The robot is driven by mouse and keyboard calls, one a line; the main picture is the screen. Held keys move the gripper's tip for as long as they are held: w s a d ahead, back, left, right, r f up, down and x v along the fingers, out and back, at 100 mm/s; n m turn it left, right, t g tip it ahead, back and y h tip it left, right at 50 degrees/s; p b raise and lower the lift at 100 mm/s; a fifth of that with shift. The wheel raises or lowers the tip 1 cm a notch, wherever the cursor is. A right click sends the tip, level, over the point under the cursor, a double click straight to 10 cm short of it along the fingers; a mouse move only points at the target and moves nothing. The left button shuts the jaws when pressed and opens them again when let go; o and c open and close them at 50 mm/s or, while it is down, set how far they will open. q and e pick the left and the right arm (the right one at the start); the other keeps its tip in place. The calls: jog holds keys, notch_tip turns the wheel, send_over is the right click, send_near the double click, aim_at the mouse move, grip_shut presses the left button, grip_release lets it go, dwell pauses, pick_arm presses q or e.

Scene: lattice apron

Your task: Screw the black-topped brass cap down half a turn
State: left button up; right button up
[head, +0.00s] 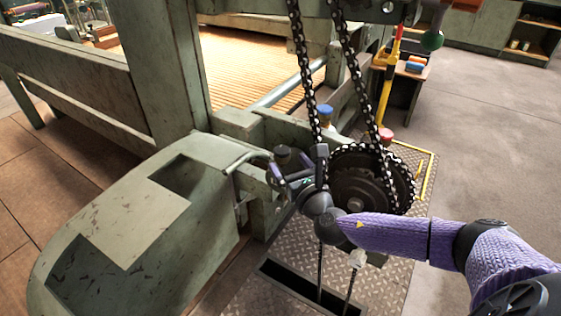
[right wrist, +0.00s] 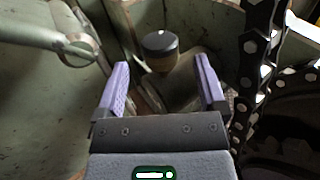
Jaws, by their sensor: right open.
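The black-topped brass cap (right wrist: 160,48) stands upright in the right wrist view, ahead of my right gripper (right wrist: 163,80). Its dark top and a brass band below show clearly. The two purple fingers are wide apart, one on each side of the cap in the picture, with nothing between them. I cannot tell how far beyond the fingertips the cap is. In the head view the cap (head: 283,154) sits on the green frame, just beyond my right gripper (head: 288,172); its lower part is hard to see. My left gripper is not in view.
Hanging chains (head: 303,62) run down to a dark toothed wheel (head: 362,180) right of the cap. A green handle bar (right wrist: 45,35) is at the left. A green rounded housing (head: 140,225) fills the left front.

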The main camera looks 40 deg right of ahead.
aim_at(285, 158)
jog(key=b+x, duration=0.1)
jog(key=x, duration=0.2)
jog(key=shift+w+d+f, duration=0.1)
jog(key=shift+w, duration=0.45)
grip_shut()
